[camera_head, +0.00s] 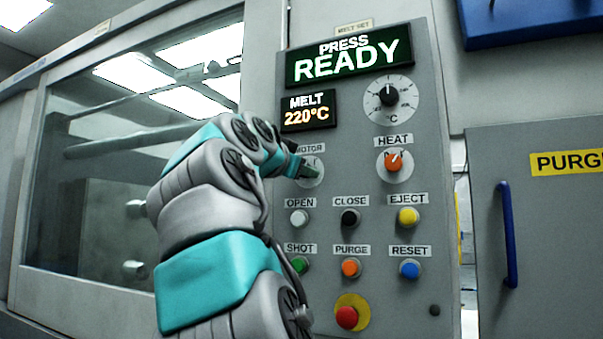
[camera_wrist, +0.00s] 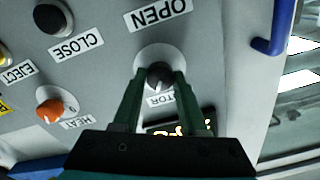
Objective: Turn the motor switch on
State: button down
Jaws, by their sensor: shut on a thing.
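The motor switch (camera_wrist: 158,73) is a dark knob on a round white plate, below the OPEN label in the wrist view. In the head view its plate (camera_head: 316,163) shows under the MOTOR label (camera_head: 310,149), and my gripper hides most of the knob. My gripper (camera_wrist: 159,78) is shut on the knob, with one dark finger on each side of it. In the head view my gripper (camera_head: 307,171) reaches the panel from the left.
The panel (camera_head: 440,240) also holds an orange HEAT knob (camera_head: 394,161) at the right, a melt dial (camera_head: 389,96) above it, and several push buttons below. A red button on yellow (camera_head: 347,317) is at the bottom. The display reads PRESS READY (camera_head: 350,58).

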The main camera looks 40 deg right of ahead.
jog(key=shift+m, duration=0.3)
jog(key=shift+c, duration=2.2)
grip_release()
jog(key=b+v, duration=0.1)
jog(key=v, duration=0.7)
jog(key=shift+d, duration=0.1)
